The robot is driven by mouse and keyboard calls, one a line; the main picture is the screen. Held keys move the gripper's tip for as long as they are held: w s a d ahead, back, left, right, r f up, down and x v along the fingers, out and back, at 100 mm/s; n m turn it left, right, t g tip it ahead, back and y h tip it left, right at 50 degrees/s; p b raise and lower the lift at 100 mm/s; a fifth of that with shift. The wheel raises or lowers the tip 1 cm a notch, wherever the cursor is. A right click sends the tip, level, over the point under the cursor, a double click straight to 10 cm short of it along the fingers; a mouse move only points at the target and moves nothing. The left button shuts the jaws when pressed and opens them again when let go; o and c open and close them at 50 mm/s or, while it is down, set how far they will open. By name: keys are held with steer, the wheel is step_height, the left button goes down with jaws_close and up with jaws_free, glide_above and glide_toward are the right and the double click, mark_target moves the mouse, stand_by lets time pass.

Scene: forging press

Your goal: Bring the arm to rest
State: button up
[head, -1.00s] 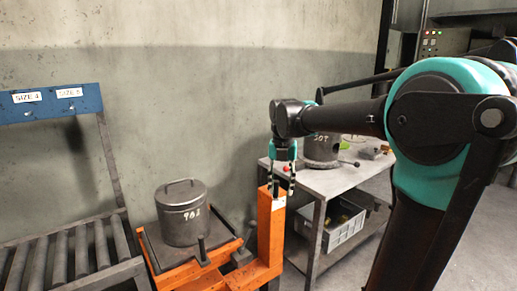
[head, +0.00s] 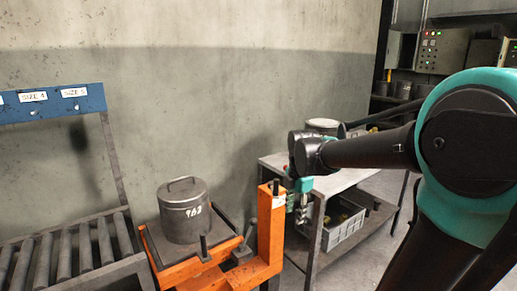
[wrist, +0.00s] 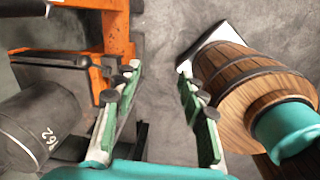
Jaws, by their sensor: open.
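My arm reaches in from the right of the head view, with its forearm stretched left over the work table. My gripper (head: 303,212) is in front of the table's near corner, just right of the orange post (head: 271,228), and partly hidden by my wrist. In the wrist view my gripper (wrist: 158,98) shows two green-padded fingers spread wide apart, with only bare floor between them. Nothing is held.
A lidded metal canister (head: 184,222) marked 962 stands on the orange frame (head: 178,272) left of the post. A roller rack (head: 72,258) is at far left. The grey table (head: 342,180) carries another canister (head: 323,124), mostly hidden; a grey crate (head: 345,229) sits below.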

steer(key=s+d+f+m+t, duration=0.1)
steer(key=s+d+f+m, duration=0.2)
steer(key=s+f+m, duration=0.3)
steer(key=s+d+f+m+t, duration=0.1)
steer(key=s+d+f+m, duration=0.3)
steer(key=m, duration=1.3)
step_height(320, 180, down, 4)
steer(key=s, duration=0.2)
steer(key=shift+s+f+m+t, duration=0.2)
steer(key=shift+s+m+t, duration=0.1)
steer(key=shift+s+t, duration=0.1)
